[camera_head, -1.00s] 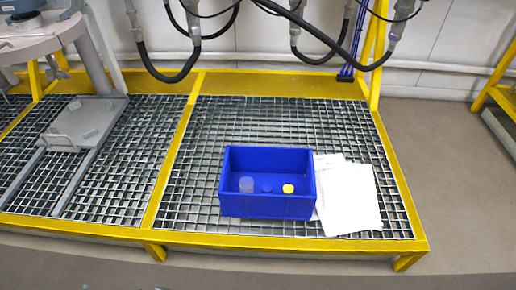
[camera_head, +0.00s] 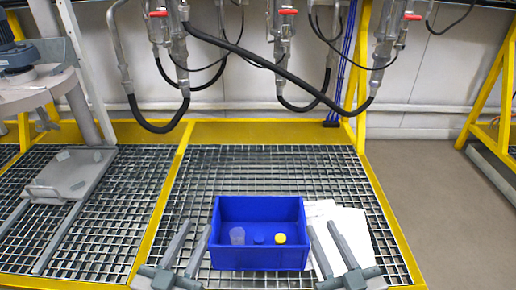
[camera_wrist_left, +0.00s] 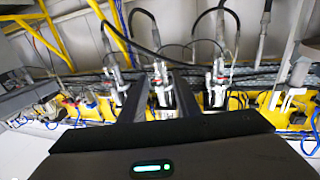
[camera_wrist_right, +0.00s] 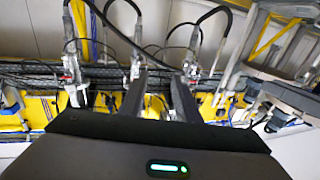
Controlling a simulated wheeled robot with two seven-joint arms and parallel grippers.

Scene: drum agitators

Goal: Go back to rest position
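My left gripper (camera_head: 191,247) is at the bottom of the head view, left of the blue crate. Its two fingers stand apart with nothing between them; they also show in the left wrist view (camera_wrist_left: 142,88). My right gripper (camera_head: 325,230) is right of the crate, its fingers apart and empty, in front of white paper sheets; they show in the right wrist view (camera_wrist_right: 157,97). The blue crate (camera_head: 258,259) sits on the grating between the grippers.
The grating (camera_head: 270,170) has a yellow frame. White sheets (camera_head: 352,228) lie right of the crate. Pipes with hoses and red handles (camera_head: 288,12) hang behind. A grey drum stand with a plate (camera_head: 72,175) stands at left. Bare floor (camera_head: 440,210) is at right.

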